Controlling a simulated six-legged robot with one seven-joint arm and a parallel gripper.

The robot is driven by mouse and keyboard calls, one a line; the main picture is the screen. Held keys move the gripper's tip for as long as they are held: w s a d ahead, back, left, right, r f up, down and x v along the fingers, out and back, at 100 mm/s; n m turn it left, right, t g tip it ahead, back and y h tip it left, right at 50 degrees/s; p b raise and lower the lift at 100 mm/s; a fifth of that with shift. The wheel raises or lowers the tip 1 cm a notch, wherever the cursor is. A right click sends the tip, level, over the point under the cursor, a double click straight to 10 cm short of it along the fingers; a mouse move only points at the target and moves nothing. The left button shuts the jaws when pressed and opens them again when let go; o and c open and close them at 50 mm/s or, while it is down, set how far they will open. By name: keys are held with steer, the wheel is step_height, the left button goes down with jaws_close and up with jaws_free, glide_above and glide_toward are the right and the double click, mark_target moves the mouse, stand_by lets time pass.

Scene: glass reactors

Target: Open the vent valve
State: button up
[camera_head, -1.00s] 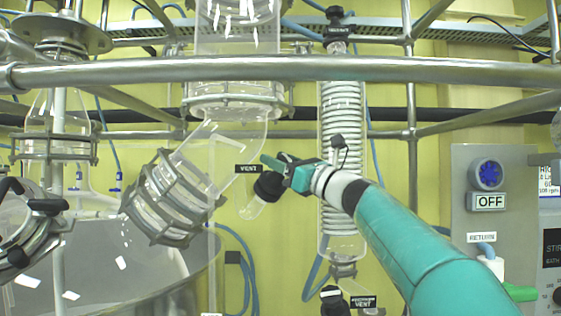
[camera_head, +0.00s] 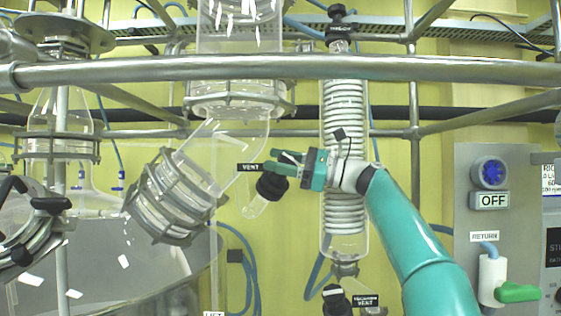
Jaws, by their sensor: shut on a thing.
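The vent valve (camera_head: 271,186) has a black knob on a short, slanted clear glass tube, just below the black VENT label (camera_head: 250,167). My gripper (camera_head: 283,163) comes in from the right, with its green fingers at the upper right side of the knob. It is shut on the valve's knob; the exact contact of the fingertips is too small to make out. The glass tube below the knob stays visible.
A coiled glass condenser (camera_head: 344,150) stands upright behind my wrist. A slanted, clamped glass joint (camera_head: 172,197) is to the left. A metal rail (camera_head: 300,68) crosses above. A second black valve (camera_head: 336,300) with its own vent label is below.

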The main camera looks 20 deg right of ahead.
steer(key=shift+f, duration=0.15)
stand_by(0.3)
steer(key=o, duration=1)
steer(key=shift+w+a, duration=0.1)
steer(key=shift+w, duration=0.05)
steer(key=shift+m+t, duration=0.3)
steer(key=shift+t, duration=0.1)
steer(key=m+t+h, duration=0.1)
steer(key=m+t, duration=0.1)
steer(key=m+t+h, duration=0.1)
steer(key=m+t, duration=0.1)
steer(key=m, duration=0.1)
steer(key=m+t+h, duration=0.2)
steer(key=shift+d+r+t, duration=0.25)
steer(key=shift+d+t, duration=0.05)
steer(key=shift+t, duration=0.1)
steer(key=m+t+h, duration=0.1)
steer(key=m+h, duration=0.1)
steer(key=m+t+h, duration=0.1)
steer(key=m, duration=0.1)
steer(key=shift+w+d+t+h, duration=0.15)
steer(key=shift+t+h, duration=0.25)
steer(key=shift+d+m+h, duration=0.1)
steer(key=shift+m+h, duration=0.3)
steer(key=shift+m, duration=0.2)
steer(key=v, duration=1.3)
steer(key=shift+f+y, duration=0.3)
